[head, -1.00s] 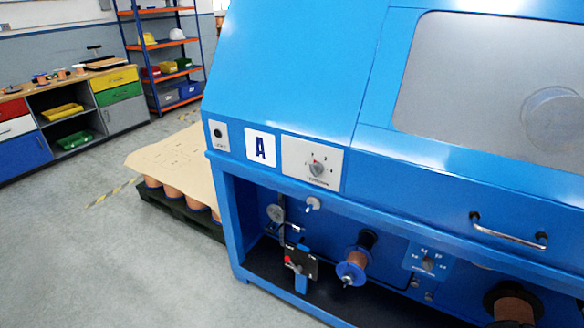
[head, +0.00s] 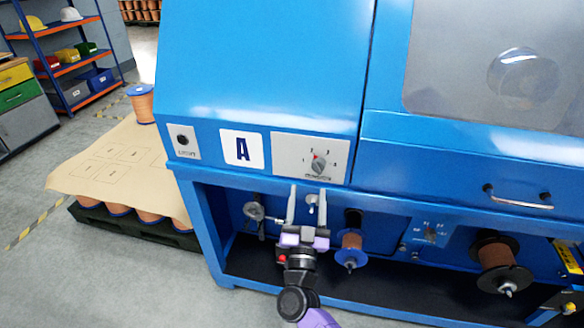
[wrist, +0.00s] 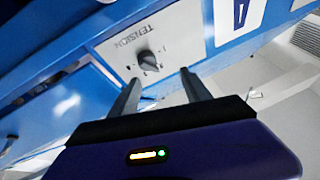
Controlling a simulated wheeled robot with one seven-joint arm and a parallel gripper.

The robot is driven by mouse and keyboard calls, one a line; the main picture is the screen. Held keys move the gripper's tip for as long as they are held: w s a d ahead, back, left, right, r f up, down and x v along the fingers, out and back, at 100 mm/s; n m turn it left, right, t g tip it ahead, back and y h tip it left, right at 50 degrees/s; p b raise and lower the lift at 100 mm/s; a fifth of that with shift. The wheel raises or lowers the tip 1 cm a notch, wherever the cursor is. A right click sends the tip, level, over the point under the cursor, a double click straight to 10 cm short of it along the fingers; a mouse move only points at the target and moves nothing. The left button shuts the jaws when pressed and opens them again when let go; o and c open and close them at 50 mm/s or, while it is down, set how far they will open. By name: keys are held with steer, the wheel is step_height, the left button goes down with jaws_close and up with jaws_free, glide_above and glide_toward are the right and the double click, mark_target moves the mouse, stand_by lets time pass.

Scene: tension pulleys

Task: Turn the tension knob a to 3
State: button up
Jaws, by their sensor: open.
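Below the panel edge are a spool (head: 351,244) and a lower dial (head: 431,234). A handle (head: 517,199) juts out at the right. A covered pallet (head: 120,160) stands left of the machine; floor is clear in front of it.

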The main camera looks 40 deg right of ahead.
mark_target(317, 172)
steer(key=shift+g+h, duration=0.5)
steer(key=shift+g, duration=0.2)
steer(key=shift+s+d+f+x, duration=0.15)
steer(key=shift+d+x, duration=0.05)
steer(key=shift+x, duration=1.05)
steer(key=shift+s+d+f+x, duration=0.15)
steer(key=shift+d+x, duration=0.05)
steer(key=shift+x, duration=1.1)
steer(key=shift+s+d+f+x, duration=0.15)
steer(key=shift+d+x, duration=0.1)
steer(key=shift+x, duration=1)
jaws_close()
